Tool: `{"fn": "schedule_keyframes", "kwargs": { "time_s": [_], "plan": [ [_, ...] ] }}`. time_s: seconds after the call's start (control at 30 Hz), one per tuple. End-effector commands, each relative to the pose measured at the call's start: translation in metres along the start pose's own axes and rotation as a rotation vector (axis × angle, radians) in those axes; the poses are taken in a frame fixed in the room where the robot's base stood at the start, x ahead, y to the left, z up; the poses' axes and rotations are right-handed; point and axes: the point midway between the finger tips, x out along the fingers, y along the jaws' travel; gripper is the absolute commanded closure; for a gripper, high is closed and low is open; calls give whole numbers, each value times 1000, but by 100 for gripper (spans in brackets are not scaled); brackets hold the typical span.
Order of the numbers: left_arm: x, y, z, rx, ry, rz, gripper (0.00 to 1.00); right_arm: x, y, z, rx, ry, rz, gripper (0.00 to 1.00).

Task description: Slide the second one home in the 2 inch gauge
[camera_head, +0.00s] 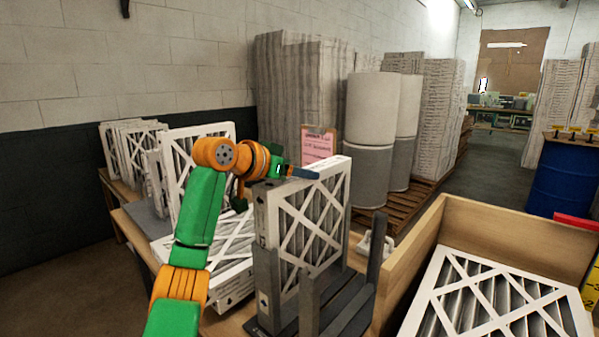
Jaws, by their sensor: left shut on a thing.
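My left gripper (296,172) is shut on the top edge of a white-framed pleated filter (312,222) with a crossed lattice face. The filter stands upright in or just above the grey gauge (374,262), between its upright posts. The front post (309,303) covers part of the filter's lower edge, so I cannot tell whether it rests on the gauge's base. My right gripper is not in view.
An open wooden box (484,238) at the right holds a filter (498,305) lying flat. More filters stand at the left (132,150) and lie stacked (228,262) behind my arm. A pink sign (318,144) stands behind the gauge.

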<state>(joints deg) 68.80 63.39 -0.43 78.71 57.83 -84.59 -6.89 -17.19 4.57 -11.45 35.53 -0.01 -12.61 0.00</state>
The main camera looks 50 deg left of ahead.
Motion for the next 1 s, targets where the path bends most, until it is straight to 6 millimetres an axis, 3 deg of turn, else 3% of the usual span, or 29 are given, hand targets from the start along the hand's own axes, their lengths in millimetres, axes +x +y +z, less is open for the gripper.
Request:
{"fn": "schedule_keyframes", "kwargs": {
  "time_s": [1.0],
  "plan": [
    [12,0,30,0,1,0,100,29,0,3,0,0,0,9]
  ]
}}
